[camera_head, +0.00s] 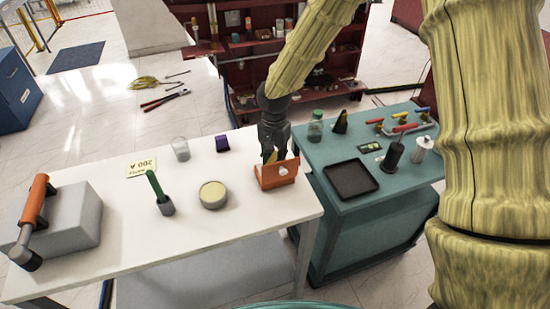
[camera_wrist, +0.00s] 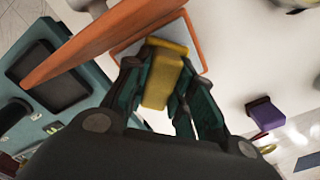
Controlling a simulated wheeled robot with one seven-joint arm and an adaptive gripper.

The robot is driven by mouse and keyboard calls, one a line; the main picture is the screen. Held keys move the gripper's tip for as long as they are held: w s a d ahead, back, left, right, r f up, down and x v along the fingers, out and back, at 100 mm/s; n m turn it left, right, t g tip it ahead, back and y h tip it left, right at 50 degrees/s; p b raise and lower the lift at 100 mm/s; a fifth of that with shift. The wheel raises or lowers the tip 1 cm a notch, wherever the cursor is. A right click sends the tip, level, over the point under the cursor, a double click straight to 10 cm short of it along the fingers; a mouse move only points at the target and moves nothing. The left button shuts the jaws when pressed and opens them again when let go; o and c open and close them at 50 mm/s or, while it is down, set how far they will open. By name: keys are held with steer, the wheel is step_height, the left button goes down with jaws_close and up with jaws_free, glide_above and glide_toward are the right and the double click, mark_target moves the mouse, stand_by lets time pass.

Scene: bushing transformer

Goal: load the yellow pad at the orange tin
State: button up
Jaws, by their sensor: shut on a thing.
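The orange tin (camera_head: 268,183) stands near the right end of the white table, with a pale round knob on its front. In the wrist view an orange panel (camera_wrist: 100,47) of it rises diagonally beside a pale grey, orange-edged part. My gripper (camera_head: 271,150) points down at the tin from behind. In the wrist view my gripper (camera_wrist: 163,85) is shut on the yellow pad (camera_wrist: 163,77), whose far end overlaps the tin's pale part. I cannot tell whether the pad touches the tin. In the head view only a sliver of the pad (camera_head: 272,157) shows.
On the white table (camera_head: 240,220) stand a round pale-topped tin (camera_head: 213,195), a purple block (camera_head: 222,144), a glass jar (camera_head: 181,149) and a green-handled tool (camera_head: 157,187). The teal cart (camera_head: 345,203) at right holds a black tray (camera_head: 350,180) and a green bottle (camera_head: 315,127).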

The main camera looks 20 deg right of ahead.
mark_target(274, 157)
steer(key=shift+f, duration=0.4)
stand_by(1.4)
steer(key=shift+r, duration=0.1)
steer(key=shift+r+p, duration=2.4)
steer(key=shift+r, duration=1)
steer(key=shift+r, duration=0.1)
